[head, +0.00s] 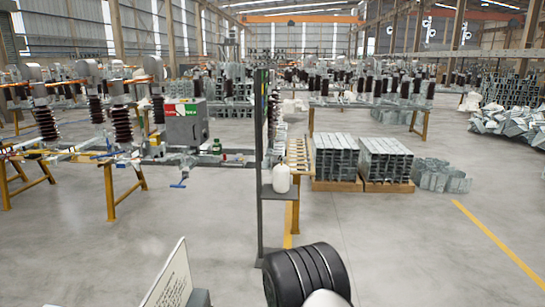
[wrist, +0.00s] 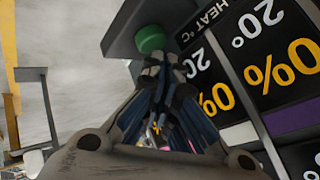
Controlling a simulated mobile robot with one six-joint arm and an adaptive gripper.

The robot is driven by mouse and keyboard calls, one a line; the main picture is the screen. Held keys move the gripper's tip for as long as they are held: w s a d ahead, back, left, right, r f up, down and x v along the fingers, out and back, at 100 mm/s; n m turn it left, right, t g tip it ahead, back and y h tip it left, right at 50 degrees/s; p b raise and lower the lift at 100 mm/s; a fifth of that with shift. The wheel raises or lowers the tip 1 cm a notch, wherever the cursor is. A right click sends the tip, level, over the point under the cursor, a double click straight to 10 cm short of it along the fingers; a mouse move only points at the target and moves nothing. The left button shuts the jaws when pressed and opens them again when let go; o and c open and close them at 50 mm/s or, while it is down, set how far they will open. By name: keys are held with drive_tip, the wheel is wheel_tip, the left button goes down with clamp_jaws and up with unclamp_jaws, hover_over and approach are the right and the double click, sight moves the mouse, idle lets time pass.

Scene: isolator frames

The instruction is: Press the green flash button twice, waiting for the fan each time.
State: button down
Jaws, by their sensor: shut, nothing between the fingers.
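The green button (wrist: 150,39) shows at the top of the wrist view, round and set on a grey housing (wrist: 160,14). My gripper (wrist: 162,68) is shut and empty, with its fingertips together just below the button in the picture. The tips lie very close to the button's lower edge; I cannot tell whether they touch it. A dark display panel (wrist: 262,50) beside them reads "HEAT °C", "20°" and "0%" in white and yellow. I cannot make out the fan or the green button in the head view, and my gripper does not show there.
A dark upright post (head: 260,215) stands mid-picture in the head view, with a white bottle (head: 281,178) on its low shelf. A grey box (head: 186,128) and insulator frames stand on yellow trestles at left.

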drive_tip(key=shift+f+b, duration=0.4)
drive_tip(key=shift+f, duration=0.15)
drive_tip(key=shift+r, duration=0.15)
idle(0.4)
drive_tip(key=shift+r+p, duration=0.9)
drive_tip(key=shift+r, duration=0.05)
drive_tip(key=shift+r, duration=0.1)
wheel_tip(320, 180, up, 6)
drive_tip(key=p, duration=0.5)
